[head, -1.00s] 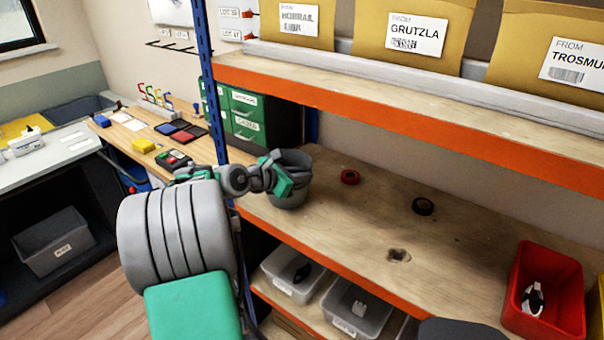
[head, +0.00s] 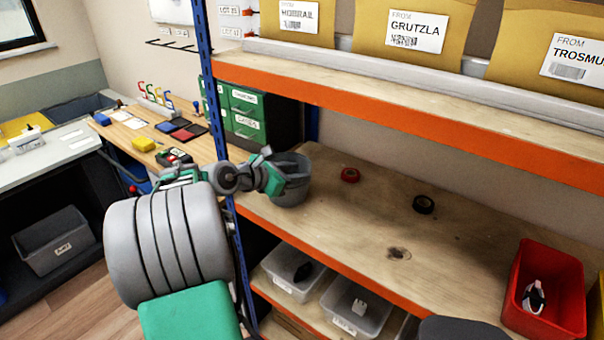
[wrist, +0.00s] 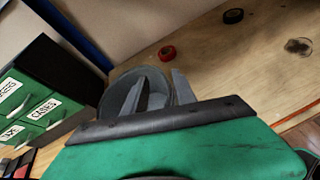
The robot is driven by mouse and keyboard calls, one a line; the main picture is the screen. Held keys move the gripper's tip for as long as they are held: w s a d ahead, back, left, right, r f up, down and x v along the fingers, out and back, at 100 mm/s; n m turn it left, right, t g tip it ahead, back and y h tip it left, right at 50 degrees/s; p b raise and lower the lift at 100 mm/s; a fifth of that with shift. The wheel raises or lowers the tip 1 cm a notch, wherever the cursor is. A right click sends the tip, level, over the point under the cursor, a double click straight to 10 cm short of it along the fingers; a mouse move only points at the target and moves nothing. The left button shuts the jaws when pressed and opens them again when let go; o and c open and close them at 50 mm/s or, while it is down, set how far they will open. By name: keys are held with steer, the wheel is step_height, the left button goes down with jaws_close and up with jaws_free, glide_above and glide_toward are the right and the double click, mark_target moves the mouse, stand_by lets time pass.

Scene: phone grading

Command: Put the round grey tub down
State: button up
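The round grey tub (head: 293,192) stands upright on the wooden shelf, near its left end beside the blue post. My gripper (head: 279,167) is at the tub's near left side. Its two fingers are spread apart, one by the rim at the left and one across the front of the tub. In the wrist view the tub (wrist: 112,97) shows just beyond my gripper (wrist: 161,87), partly hidden by the fingers and the green gripper body. I cannot tell whether a finger touches the wall.
A red tape roll (head: 350,175) and a black tape roll (head: 423,204) lie to the right on the shelf (head: 340,220). A red bin (head: 548,290) stands at the far right. Green drawers (head: 247,115) are behind the blue post (head: 207,80). An upper shelf (head: 400,110) overhangs the back.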

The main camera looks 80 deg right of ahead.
steer(key=v, duration=0.9)
steer(key=w+a+f+m+t+y, duration=0.2)
steer(key=w+a+f+t, duration=0.25)
steer(key=w+a, duration=0.6)
steer(key=w+a+f+m+t+y, duration=0.3)
steer(key=w+a+t, duration=0.2)
steer(key=w+a, duration=0.55)
steer(key=s+a+f+m+y, duration=0.1)
steer(key=a+f+m+y, duration=0.1)
steer(key=a, duration=1.1)
steer(key=s+a+f+m+y, duration=0.2)
steer(key=a+y, duration=0.2)
steer(key=a, duration=1)
steer(key=shift+a+t, duration=0.15)
steer(key=shift+t, duration=0.2)
